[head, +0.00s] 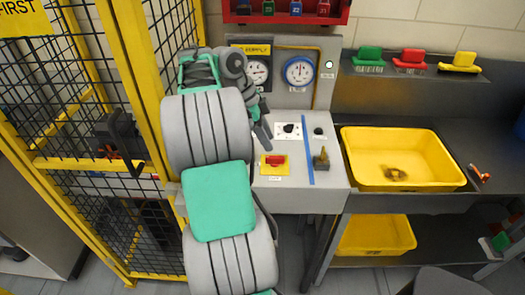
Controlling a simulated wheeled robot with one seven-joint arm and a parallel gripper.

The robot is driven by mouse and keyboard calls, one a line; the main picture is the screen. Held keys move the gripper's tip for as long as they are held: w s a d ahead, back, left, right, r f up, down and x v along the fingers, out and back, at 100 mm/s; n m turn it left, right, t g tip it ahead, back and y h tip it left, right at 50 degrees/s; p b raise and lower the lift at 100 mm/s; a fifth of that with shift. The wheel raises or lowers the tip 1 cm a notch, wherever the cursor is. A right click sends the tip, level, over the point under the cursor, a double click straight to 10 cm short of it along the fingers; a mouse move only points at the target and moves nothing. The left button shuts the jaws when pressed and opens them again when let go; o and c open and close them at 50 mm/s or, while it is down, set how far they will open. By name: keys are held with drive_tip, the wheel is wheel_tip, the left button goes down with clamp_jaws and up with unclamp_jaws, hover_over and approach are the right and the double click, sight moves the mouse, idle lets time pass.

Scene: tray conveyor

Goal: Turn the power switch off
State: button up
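A grey control stand has a sloped top and an upright panel (297,98). On the sloped top, a red switch (273,160) sits on a yellow plate, with a small unreadable label below it. A black knob (289,129) on a white plate, a small black knob (318,131) and a brass-topped lever (321,160) are nearby. I cannot tell from the labels which is the power switch. My gripper (265,122) is above the left part of the stand, apart from the red switch as far as I see. My arm partly hides it, so its opening is unclear.
Two dials (299,71) and a lit greenish-white lamp (329,64) are on the upright panel. A yellow mesh fence (108,150) stands close at left. A yellow tray (400,185) is on the bench at right. Green, red and yellow handled items (411,59) sit on a shelf.

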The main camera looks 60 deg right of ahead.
sight(275, 157)
drive_tip(key=x, duration=0.2)
drive_tip(key=b+x, duration=0.1)
drive_tip(key=x, duration=0.1)
drive_tip(key=b+x, duration=0.1)
drive_tip(key=x, duration=0.2)
drive_tip(key=shift+w+a+f, duration=0.1)
drive_tip(key=shift+w+a, duration=0.1)
drive_tip(key=shift+w, duration=0.1)
clamp_jaws()
